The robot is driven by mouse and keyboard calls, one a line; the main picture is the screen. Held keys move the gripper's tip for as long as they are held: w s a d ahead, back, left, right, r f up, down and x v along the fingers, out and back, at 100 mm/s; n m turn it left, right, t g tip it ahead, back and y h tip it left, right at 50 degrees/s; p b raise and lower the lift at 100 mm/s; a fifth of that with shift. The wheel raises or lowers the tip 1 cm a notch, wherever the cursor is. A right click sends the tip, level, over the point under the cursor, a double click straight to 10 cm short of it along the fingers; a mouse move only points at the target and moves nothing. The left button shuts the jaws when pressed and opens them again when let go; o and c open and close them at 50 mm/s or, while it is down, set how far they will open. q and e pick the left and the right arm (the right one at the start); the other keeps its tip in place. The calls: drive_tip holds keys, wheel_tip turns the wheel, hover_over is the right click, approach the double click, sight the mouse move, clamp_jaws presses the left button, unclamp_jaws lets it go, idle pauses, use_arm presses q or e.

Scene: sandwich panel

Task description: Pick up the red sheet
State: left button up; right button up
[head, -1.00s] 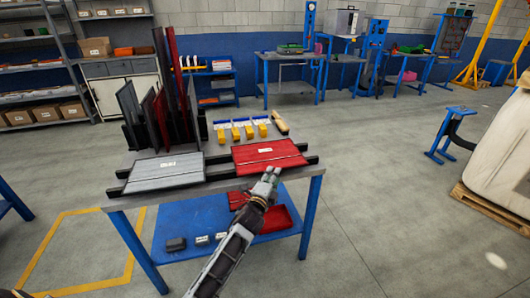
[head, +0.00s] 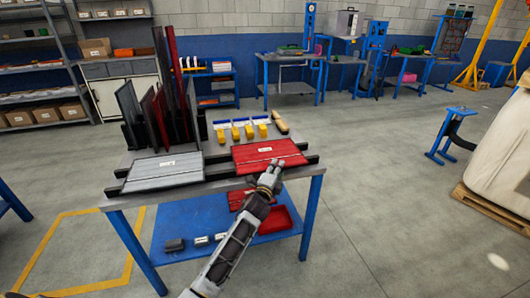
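The red sheet (head: 262,151) lies flat on the right side of the blue-legged workbench, across dark rails, with a small white label on it. My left gripper (head: 272,174) is at the front edge of the sheet, right of its middle. At this size I cannot tell whether its fingers are apart or closed on the edge, or whether they touch the sheet. My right gripper is not in view.
A grey sheet (head: 163,171) lies left of the red one. Dark and red panels (head: 160,108) stand upright in a rack behind it. Yellow-handled items (head: 249,132) lie at the back. The lower blue shelf (head: 190,217) holds small blocks and a red tray (head: 277,222).

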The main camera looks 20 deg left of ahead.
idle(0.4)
use_arm(q)
clamp_jaws()
drive_tip(key=shift+r, duration=0.15)
drive_tip(key=shift+r+p, duration=0.3)
drive_tip(key=shift+r, duration=0.45)
wheel_tip(320, 180, up, 6)
drive_tip(key=shift+r+p, duration=0.2)
drive_tip(key=shift+p, duration=0.8)
drive_tip(key=shift+r, duration=1)
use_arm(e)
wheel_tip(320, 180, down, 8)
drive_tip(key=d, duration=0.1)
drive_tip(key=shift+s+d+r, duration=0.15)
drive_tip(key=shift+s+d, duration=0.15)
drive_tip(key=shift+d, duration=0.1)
